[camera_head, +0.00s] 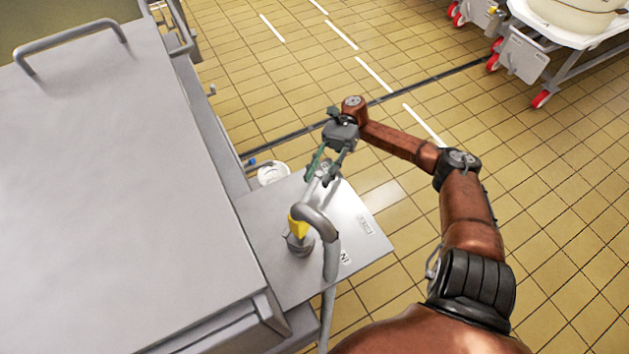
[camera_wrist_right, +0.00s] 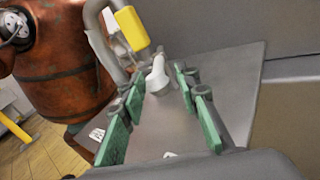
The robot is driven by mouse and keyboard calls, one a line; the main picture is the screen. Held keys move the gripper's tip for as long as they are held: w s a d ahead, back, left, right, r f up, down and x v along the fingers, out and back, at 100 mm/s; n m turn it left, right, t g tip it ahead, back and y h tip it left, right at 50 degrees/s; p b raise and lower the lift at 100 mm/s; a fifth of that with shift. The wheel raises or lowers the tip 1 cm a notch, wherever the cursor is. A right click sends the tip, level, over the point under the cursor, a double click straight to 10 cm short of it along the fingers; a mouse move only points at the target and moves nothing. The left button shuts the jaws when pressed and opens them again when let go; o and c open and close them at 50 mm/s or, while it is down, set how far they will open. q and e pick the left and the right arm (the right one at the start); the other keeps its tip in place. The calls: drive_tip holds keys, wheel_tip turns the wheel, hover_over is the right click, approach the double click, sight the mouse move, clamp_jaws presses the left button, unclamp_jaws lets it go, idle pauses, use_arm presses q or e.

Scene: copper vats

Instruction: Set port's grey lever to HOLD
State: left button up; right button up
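The port's metal plate (camera_head: 275,215) juts out beside the large steel vat and carries a valve body (camera_head: 299,243) with a yellow part (camera_head: 298,226). A pale grey lever (camera_wrist_right: 157,75) rises near the yellow part (camera_wrist_right: 130,28) in the right wrist view. My right gripper (camera_head: 329,165) is over the far side of the plate. Its green-padded fingers (camera_wrist_right: 165,105) are apart, with the lever's pale end between their far tips and gaps on both sides. The lever's base and its exact setting are hard to make out. My left gripper is not in view.
A thick grey hose (camera_head: 330,250) curves over the valve and drops past the plate's near edge. Labels (camera_head: 364,224) lie on the plate. The steel vat lid (camera_head: 110,200) fills the left. A white bucket (camera_head: 272,173) stands behind the plate.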

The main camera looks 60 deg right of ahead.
drive_tip(key=shift+w+d, duration=0.15)
drive_tip(key=shift+d, duration=2)
